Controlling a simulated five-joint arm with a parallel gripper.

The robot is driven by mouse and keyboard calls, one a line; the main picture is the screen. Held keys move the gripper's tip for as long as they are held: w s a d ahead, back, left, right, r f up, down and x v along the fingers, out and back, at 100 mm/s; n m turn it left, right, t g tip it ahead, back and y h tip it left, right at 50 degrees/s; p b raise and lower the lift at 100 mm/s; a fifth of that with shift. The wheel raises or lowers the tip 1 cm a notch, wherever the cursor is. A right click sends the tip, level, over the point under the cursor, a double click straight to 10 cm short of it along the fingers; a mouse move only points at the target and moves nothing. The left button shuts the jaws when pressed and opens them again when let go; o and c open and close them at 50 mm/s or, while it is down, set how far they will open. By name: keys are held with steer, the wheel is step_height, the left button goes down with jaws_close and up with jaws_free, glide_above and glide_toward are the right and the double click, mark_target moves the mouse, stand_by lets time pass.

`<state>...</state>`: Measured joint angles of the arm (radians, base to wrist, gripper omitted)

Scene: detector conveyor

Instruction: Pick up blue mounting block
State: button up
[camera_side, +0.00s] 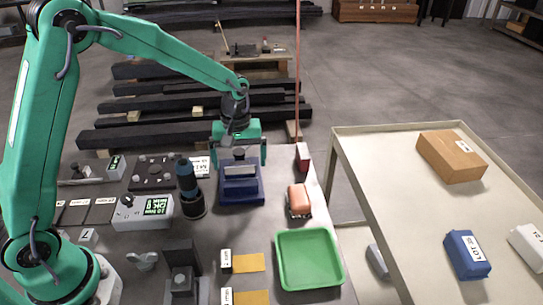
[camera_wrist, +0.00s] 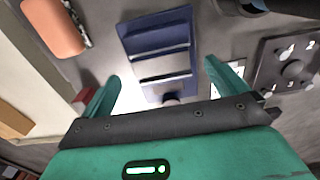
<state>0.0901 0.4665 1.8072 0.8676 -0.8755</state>
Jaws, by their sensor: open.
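The blue mounting block (camera_side: 240,190), dark blue with lighter grooved bands, sits on the grey workbench (camera_side: 255,235) below and in front of my gripper (camera_side: 240,156) in the side view. In the wrist view the same block (camera_wrist: 157,47) lies between my fingers' lines and extends beyond the tips. My gripper (camera_wrist: 162,70) is open, one finger on each side, with nothing held. A small dark knob (camera_wrist: 171,99) shows at the block's near end. I cannot tell the exact height of the fingertips over the bench.
An orange-pink block (camera_side: 299,199) on a dark holder stands right of the block. A dark upright cylinder (camera_side: 189,190) stands left. A black plate with knobs (camera_side: 152,172) is farther left. A green tray (camera_side: 309,260) lies in front. A side table (camera_side: 400,200) carries boxes.

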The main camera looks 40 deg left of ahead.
mark_target(240, 171)
steer(key=shift+f, duration=2.5)
steer(key=shift+r, duration=0.1)
steer(key=c, duration=1.3)
